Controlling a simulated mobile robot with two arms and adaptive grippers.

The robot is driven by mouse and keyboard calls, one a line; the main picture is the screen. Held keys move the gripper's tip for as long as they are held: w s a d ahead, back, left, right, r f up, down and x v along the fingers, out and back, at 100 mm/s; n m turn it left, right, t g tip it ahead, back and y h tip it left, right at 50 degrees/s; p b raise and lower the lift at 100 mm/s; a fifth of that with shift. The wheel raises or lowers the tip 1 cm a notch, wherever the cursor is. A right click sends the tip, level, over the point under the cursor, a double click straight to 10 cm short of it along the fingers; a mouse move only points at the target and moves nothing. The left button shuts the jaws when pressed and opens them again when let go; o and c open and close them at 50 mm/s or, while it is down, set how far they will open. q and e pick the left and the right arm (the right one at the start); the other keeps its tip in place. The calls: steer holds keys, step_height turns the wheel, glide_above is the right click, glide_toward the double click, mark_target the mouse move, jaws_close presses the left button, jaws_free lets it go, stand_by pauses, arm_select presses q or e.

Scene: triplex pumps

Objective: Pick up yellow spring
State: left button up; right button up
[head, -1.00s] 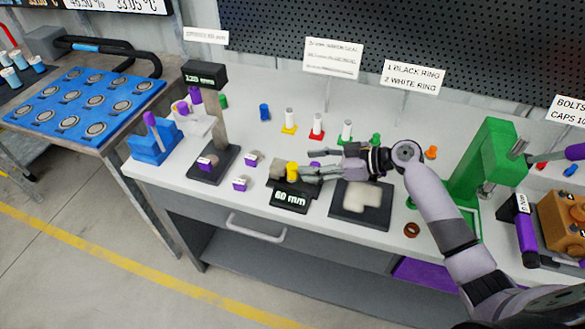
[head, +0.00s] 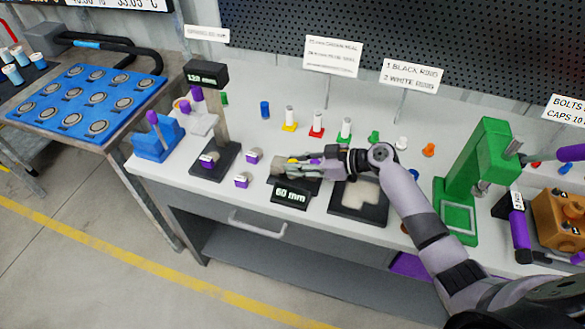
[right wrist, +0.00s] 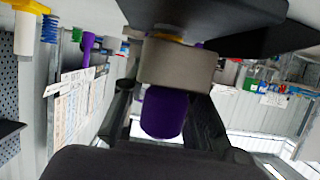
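The yellow spring (head: 291,160) is mostly hidden in the head view, with a small yellow patch showing by my right fingers on the 60 mm device (head: 290,196). In the right wrist view a thin yellow strip (right wrist: 172,39) shows above a grey round block. My right gripper (head: 298,162) is at the device, its fingers apart. In the wrist view its fingers flank a purple knob (right wrist: 164,113) below the grey block (right wrist: 178,65), with a gap at the left finger. My left gripper is not in view.
The 120 mm stand (head: 206,75) is left of the device. A dark tray (head: 359,207) lies to its right, then a green press (head: 477,165). White cylinders on yellow (head: 290,118), red and green bases stand behind. Small purple-and-white pieces (head: 242,180) lie at the left.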

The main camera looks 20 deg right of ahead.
steer(key=c, duration=0.5)
